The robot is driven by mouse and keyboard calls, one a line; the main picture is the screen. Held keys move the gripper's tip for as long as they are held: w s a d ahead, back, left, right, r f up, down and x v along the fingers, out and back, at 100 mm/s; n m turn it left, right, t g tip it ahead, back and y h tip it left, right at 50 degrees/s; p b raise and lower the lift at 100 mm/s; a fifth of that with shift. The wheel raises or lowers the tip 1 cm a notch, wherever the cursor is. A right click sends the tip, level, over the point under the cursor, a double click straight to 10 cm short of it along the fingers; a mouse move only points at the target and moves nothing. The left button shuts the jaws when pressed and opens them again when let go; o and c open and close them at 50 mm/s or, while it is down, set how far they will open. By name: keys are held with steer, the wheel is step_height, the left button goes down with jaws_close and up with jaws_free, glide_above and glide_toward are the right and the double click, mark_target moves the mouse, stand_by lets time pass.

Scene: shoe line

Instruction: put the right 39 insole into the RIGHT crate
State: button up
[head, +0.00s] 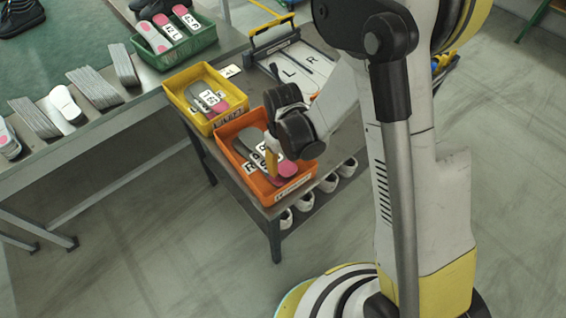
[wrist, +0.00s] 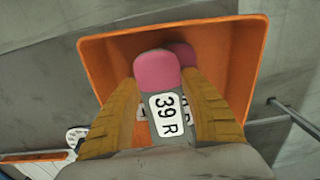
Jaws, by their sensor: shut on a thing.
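The right 39 insole (wrist: 166,108), grey with a pink end and a white "39 R" label, is between the two ochre fingers of my gripper (wrist: 160,88) in the wrist view. My gripper is shut on it. It hangs over the orange crate (wrist: 108,60); whether it touches anything inside cannot be told. In the head view my gripper (head: 273,158) points down into the orange crate (head: 236,165). Another pink-ended insole (wrist: 185,52) with an R label lies in the crate, partly hidden behind the held one.
A yellow crate (head: 206,126) with insoles stands beside the orange one on the same bench. A green crate (head: 190,48) and stacks of grey insoles (head: 93,88) are on the left table. White shoes (head: 305,201) sit on the shelf below.

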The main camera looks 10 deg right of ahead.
steer(key=shift+f, duration=0.25)
steer(key=o, duration=1)
steer(key=shift+r, duration=0.2)
step_height(320, 180, up, 13)
steer(key=p, duration=0.6)
steer(key=shift+r, duration=0.1)
steer(key=s+d+r+m+t, duration=0.2)
steer(key=s+d+r, duration=0.1)
steer(key=r, duration=0.3)
steer(key=s+d+r+m+t, duration=0.2)
steer(key=s+d+r, duration=0.2)
steer(key=d+r, duration=0.2)
steer(key=s+d+r+m+t, duration=0.2)
steer(key=s+d+r+t, duration=0.1)
steer(key=r, duration=0.3)
steer(key=shift+s+d+r+m, duration=0.3)
steer(key=shift+s+d+m, duration=0.1)
steer(key=shift+d, duration=0.35)
